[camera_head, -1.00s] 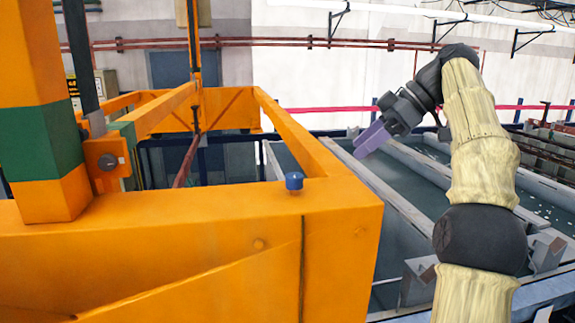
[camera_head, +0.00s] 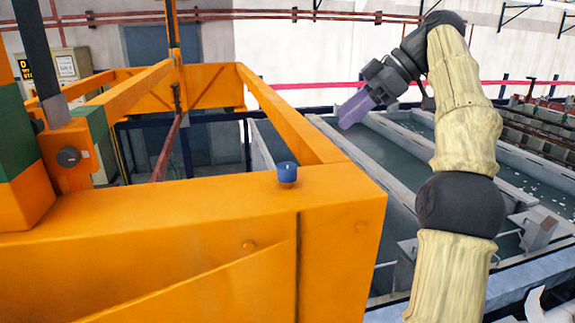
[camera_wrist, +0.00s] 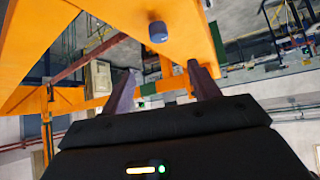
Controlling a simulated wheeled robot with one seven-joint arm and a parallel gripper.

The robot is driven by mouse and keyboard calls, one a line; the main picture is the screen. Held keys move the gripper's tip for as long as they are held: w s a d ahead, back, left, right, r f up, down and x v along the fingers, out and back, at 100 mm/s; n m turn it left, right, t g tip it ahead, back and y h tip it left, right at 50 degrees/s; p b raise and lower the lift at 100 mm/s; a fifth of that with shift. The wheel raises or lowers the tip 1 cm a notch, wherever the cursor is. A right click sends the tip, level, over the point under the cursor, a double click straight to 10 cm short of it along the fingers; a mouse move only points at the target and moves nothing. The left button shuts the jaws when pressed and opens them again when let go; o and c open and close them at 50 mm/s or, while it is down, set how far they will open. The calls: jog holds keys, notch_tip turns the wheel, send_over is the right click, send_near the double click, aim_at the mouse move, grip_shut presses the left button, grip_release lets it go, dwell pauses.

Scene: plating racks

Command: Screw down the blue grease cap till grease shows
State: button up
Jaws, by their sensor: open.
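The blue grease cap (camera_head: 287,172) stands upright on top of the orange beam (camera_head: 330,190), near its right corner. It also shows in the wrist view, as a blue cap (camera_wrist: 158,32) on the orange frame, above and beyond the fingertips. My gripper (camera_head: 347,116) is raised to the right of the cap and apart from it, over the tanks. Its two purple fingers (camera_wrist: 162,80) are spread with nothing between them. No grease can be made out at the cap.
An orange post with a green band (camera_head: 15,140) stands at the left. Sloping orange bars (camera_head: 290,115) run behind the cap. Liquid-filled tanks with grey walls (camera_head: 400,150) lie to the right. The beam top around the cap is clear.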

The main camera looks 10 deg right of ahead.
aim_at(289, 165)
jog(key=b+x, duration=0.1)
jog(key=x, duration=1.6)
jog(key=shift+w+a+f, duration=0.1)
jog(key=shift+w+f, duration=0.05)
jog(key=shift+b, duration=0.3)
jog(key=c, duration=1)
